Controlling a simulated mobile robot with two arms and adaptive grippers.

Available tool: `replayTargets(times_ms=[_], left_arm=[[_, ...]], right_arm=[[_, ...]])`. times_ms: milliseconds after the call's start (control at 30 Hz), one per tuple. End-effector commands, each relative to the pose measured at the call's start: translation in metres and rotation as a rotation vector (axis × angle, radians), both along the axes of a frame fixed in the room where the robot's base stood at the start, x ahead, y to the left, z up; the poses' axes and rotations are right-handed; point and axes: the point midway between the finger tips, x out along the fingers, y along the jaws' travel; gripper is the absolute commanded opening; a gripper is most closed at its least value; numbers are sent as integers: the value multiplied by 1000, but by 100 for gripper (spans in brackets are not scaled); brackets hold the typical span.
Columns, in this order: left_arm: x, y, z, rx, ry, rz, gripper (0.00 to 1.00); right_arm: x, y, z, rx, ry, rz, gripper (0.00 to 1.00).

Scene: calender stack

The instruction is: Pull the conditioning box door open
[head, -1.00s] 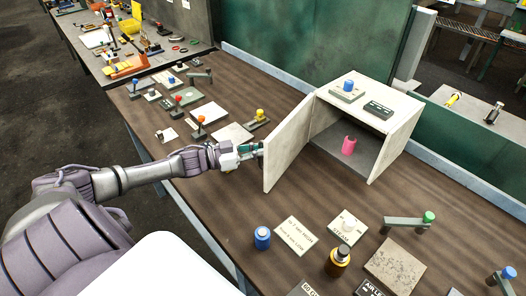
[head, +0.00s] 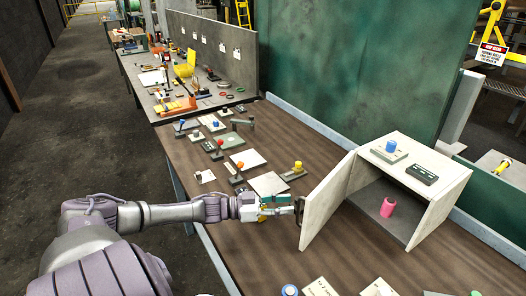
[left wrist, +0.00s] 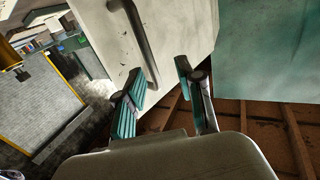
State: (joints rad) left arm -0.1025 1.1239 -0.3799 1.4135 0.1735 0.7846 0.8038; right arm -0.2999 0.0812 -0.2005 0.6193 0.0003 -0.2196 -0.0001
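The conditioning box (head: 440,208) is a pale box on the brown bench at the right. Its door (head: 329,200) stands wide open, swung out to the left of the box. A dark handle (head: 300,209) is on the door's outer face; it also shows as a bar in the left wrist view (left wrist: 135,38). My left gripper (head: 292,204) is at the door's outer side, close to the handle. In the left wrist view its teal fingers (left wrist: 161,74) are apart with nothing seen held between them. The handle lies beyond the fingertips. My right gripper is out of view.
A pink cylinder (head: 388,207) stands inside the box. A blue-knobbed block (head: 389,150) and a dark block (head: 422,174) sit on its top. Several small knobbed parts and plates, such as a yellow-knobbed block (head: 296,171), lie behind my gripper. A green panel (head: 350,75) rises behind the bench.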

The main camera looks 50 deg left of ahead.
Motion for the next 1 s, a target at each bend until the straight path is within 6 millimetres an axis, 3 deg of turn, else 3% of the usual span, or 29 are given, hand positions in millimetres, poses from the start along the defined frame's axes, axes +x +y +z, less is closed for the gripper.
replayTargets(times_ms=[200, 400, 833, 1000], left_arm=[[-37, 27, -2, 2, 8, 0, 37], [-58, 43, -1, 1, 4, 1, 37], [-66, 50, 0, 1, 1, 0, 37], [-66, 50, 0, 1, 1, 0, 11]], right_arm=[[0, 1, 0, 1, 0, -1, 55], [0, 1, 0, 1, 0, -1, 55], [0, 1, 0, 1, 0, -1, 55], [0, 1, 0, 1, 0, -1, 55]])
